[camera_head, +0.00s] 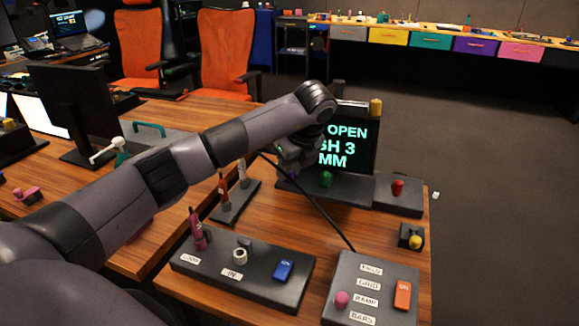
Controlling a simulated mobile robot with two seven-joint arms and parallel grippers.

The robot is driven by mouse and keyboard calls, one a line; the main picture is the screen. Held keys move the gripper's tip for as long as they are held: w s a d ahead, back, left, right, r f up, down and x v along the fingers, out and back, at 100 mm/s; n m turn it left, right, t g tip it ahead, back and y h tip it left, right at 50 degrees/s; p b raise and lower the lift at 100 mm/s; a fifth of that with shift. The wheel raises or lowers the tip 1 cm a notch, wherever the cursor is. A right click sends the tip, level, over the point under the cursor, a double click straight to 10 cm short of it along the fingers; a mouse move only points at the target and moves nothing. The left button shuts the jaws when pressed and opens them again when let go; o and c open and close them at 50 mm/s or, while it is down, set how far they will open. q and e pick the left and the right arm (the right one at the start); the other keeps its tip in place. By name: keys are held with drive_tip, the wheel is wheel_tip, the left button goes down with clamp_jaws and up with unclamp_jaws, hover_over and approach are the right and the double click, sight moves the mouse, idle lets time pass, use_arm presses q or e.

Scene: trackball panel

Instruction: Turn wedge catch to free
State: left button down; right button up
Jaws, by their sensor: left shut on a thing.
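My left arm reaches in from the left across the desk. Its gripper (293,168) points down in front of the lit screen (349,143), by the dark base (345,188) under it. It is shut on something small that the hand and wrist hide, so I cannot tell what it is. I cannot pick out the wedge catch for sure. My right gripper is not in view.
A green knob (326,179) and a red knob (397,187) stand near the screen. In front are a dark panel (215,270) with a blue switch (283,270), and a grey panel (345,275) with an orange switch (403,295). A black cable crosses the wood between them.

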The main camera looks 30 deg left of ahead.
sight(297, 187)
use_arm(q)
drive_tip(key=c, duration=0.9)
unclamp_jaws()
drive_tip(key=shift+p+v, duration=0.3)
drive_tip(key=shift+v, duration=3.3)
